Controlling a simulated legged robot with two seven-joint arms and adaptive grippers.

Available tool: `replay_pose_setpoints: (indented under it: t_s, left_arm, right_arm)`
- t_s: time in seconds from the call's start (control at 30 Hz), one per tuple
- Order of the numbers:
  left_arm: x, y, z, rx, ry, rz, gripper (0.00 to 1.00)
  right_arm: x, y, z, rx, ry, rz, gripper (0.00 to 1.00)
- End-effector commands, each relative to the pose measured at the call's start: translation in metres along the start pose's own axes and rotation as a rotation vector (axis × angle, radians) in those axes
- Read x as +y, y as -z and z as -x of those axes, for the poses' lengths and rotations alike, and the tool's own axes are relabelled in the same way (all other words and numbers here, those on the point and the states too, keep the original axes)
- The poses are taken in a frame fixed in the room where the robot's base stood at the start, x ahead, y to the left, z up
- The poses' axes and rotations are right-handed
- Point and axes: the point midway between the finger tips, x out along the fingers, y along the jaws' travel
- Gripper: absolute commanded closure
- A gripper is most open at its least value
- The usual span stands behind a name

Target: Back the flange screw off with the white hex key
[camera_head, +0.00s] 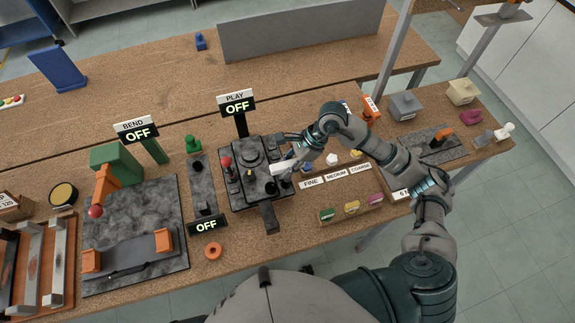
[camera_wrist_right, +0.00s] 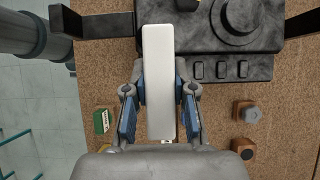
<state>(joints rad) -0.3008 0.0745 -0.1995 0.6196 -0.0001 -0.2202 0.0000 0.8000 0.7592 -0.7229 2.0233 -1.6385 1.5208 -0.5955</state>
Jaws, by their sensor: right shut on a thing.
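The white hex key (camera_head: 283,168) is in my right gripper (camera_head: 295,160), over the right side of the dark fixture (camera_head: 240,204). In the right wrist view, the key (camera_wrist_right: 158,60) is a long white bar between the blue-lined fingers of my right gripper (camera_wrist_right: 160,95), shut on it. Its far end lies over the edge of the fixture (camera_wrist_right: 215,68). A round stepped flange (camera_wrist_right: 240,18) rises from the fixture. I cannot clearly make out the flange screw or whether the key touches it. My left gripper is not in view.
A PLAY sign (camera_head: 236,104) reading OFF stands behind the fixture. A red-knobbed lever (camera_head: 226,163) stands at its left. A rack labelled FINE, MEDIUM and COARSE (camera_head: 337,177) is close on the right.

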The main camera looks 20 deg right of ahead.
Motion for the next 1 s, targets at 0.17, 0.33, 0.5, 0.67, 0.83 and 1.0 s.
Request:
replay_pose_setpoints:
  t_s: [0.17,0.33,0.5,0.67,0.83,1.0]
  left_arm:
    - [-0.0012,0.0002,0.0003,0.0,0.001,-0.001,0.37]
    - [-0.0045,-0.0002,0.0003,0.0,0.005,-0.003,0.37]
    - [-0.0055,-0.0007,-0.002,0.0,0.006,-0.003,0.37]
    - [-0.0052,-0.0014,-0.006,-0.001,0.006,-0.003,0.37]
    - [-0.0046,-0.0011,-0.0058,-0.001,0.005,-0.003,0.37]
    - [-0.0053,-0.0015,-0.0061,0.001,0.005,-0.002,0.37]
  right_arm:
    - [0.0,-0.0006,0.0007,-0.001,0.0,0.001,1.0]
    - [0.0,0.0009,0.0014,-0.003,0.0,0.002,1.0]
    - [-0.0001,0.0017,0.0009,-0.003,0.0,0.001,1.0]
    - [0.0002,0.0023,0.001,-0.003,0.0,0.001,1.0]
    - [0.0003,0.0015,0.0019,-0.003,0.0,0.001,1.0]
    - [0.0002,0.001,0.0014,-0.002,0.0,0.002,1.0]
